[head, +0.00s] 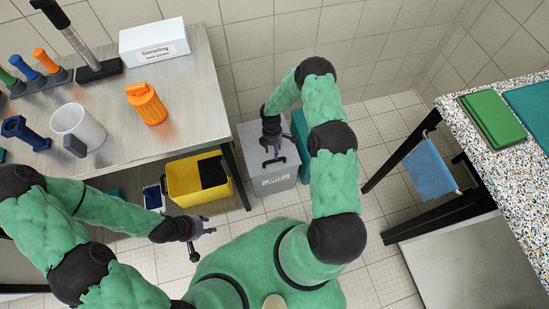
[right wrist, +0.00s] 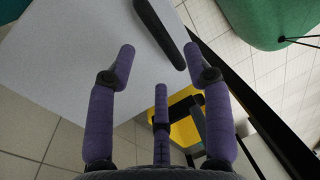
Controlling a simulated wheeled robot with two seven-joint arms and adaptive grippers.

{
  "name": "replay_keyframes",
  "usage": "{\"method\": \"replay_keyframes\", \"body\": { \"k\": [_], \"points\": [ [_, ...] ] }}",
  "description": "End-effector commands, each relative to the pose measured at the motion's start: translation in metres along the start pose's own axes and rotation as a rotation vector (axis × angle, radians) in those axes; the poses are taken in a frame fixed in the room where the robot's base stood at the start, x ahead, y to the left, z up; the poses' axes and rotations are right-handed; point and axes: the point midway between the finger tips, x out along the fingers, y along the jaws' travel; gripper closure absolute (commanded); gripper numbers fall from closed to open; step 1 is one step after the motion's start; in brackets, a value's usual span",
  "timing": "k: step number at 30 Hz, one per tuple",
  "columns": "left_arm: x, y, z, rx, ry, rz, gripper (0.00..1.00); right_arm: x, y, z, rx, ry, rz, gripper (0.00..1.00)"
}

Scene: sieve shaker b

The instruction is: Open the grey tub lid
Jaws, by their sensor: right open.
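The grey tub (head: 279,184) stands on the tiled floor to the right of the steel table, with a label on its front. Its grey lid (head: 289,152) lies on top and looks closed. In the right wrist view the lid (right wrist: 75,65) fills the upper left, with a dark bar handle (right wrist: 161,32) on it. My right gripper (head: 272,154) is above the lid; its fingers (right wrist: 160,62) are spread and empty, with the handle beyond their tips and not between them. My left gripper (head: 203,243) is low, left of my body, away from the tub; its finger opening is unclear.
A yellow bin (head: 180,186) with something black in it stands left of the tub, under the steel table (head: 200,110). A teal-green container (head: 301,133) is close behind the tub's right side. A speckled counter (head: 500,185) with a blue cloth (head: 433,166) is at right.

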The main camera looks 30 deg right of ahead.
Motion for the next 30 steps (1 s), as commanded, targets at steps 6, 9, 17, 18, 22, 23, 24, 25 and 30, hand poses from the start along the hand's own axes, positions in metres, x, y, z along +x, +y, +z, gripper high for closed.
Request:
{"method": "replay_keyframes", "body": {
  "k": [6, 9, 17, 18, 22, 23, 24, 25, 30],
  "points": [
    [0.014, -0.005, -0.001, 0.0, 0.0, 0.0, 0.6, 0.037, 0.001, 0.0, 0.001, 0.0, 0.001, 0.49],
    [0.017, -0.006, -0.001, 0.0, 0.0, 0.0, 0.6, 0.046, 0.001, 0.0, 0.002, 0.0, 0.001, 0.49],
    [0.019, -0.007, -0.001, 0.0, 0.0, 0.0, 0.6, 0.054, 0.001, 0.0, 0.003, 0.0, 0.003, 0.49],
    [0.019, -0.007, -0.001, 0.0, 0.0, 0.0, 0.6, 0.053, 0.001, 0.0, 0.003, 0.0, 0.003, 0.49],
    [0.018, -0.007, -0.001, 0.0, 0.0, 0.0, 0.6, 0.053, 0.001, 0.0, 0.003, 0.0, 0.003, 0.49],
    [0.018, -0.007, -0.001, 0.0, 0.0, 0.0, 0.6, 0.053, 0.001, 0.0, 0.003, 0.0, 0.003, 0.54],
    [0.019, -0.007, -0.001, 0.0, 0.0, 0.0, 0.6, 0.053, 0.001, 0.0, 0.003, 0.0, 0.003, 0.66],
    [0.018, -0.007, -0.001, 0.0, 0.0, 0.0, 0.6, 0.053, 0.001, 0.0, 0.003, 0.0, 0.003, 0.74],
    [0.019, -0.007, -0.001, 0.0, 0.0, 0.0, 0.6, 0.053, 0.001, 0.0, 0.003, 0.0, 0.003, 1.0]
  ]
}}
